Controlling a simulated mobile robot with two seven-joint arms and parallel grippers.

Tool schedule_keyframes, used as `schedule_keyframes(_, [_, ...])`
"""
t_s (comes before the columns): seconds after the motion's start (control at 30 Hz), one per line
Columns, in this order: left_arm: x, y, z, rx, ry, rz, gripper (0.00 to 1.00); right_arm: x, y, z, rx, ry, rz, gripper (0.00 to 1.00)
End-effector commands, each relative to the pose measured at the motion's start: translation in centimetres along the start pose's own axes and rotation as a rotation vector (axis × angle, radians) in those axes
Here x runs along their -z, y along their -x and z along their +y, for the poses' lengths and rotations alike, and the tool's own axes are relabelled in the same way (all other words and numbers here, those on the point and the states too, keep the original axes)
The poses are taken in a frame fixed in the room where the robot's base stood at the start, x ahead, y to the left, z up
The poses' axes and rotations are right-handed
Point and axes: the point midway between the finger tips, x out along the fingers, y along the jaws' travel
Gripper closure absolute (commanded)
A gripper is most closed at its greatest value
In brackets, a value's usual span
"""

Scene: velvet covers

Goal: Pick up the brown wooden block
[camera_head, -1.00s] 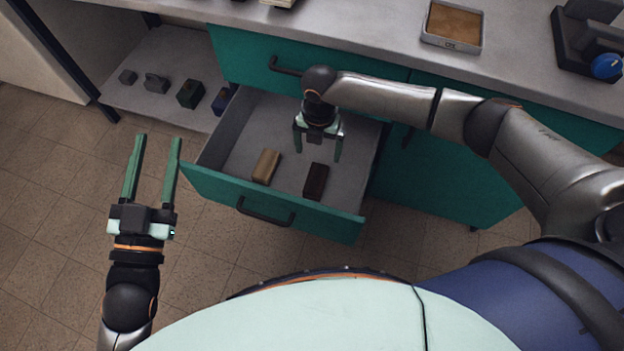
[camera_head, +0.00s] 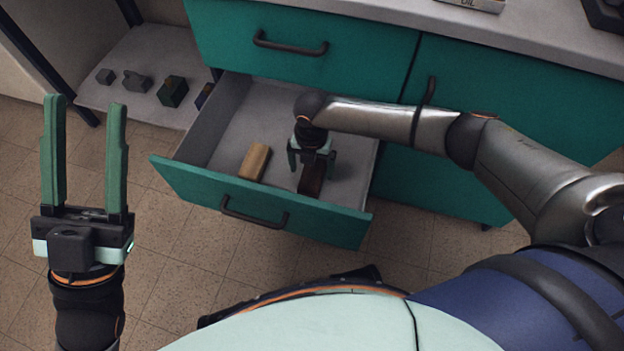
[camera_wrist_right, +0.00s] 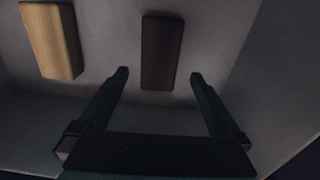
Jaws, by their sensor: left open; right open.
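A dark brown wooden block (camera_head: 311,181) lies in the open drawer (camera_head: 345,190), near its front wall. My right gripper (camera_head: 309,170) is open, above and just behind this block in the head view, and hides part of it. In the right wrist view the dark block (camera_wrist_right: 162,52) lies beyond the fingertips, between the lines of the two open fingers (camera_wrist_right: 158,75). A lighter tan wooden block (camera_head: 255,162) lies in the drawer to the left; it also shows in the wrist view (camera_wrist_right: 52,42). My left gripper (camera_head: 85,110) is open and empty, left of the drawer over the floor.
The drawer front (camera_head: 260,205) has a dark handle. A closed green drawer (camera_head: 300,45) and a cabinet door stand above and to the right. A low shelf (camera_head: 135,100) at left holds several small dark items. Open floor lies left and in front.

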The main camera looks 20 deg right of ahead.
Motion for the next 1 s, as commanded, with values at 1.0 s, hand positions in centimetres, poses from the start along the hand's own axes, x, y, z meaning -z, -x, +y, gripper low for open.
schedule_keyframes(1.0, [-2.5, 2.2, 1.4, -0.011, 0.001, -0.018, 0.5, -0.5, -5.2, 0.1, 0.0, 0.0, 0.0, 0.35])
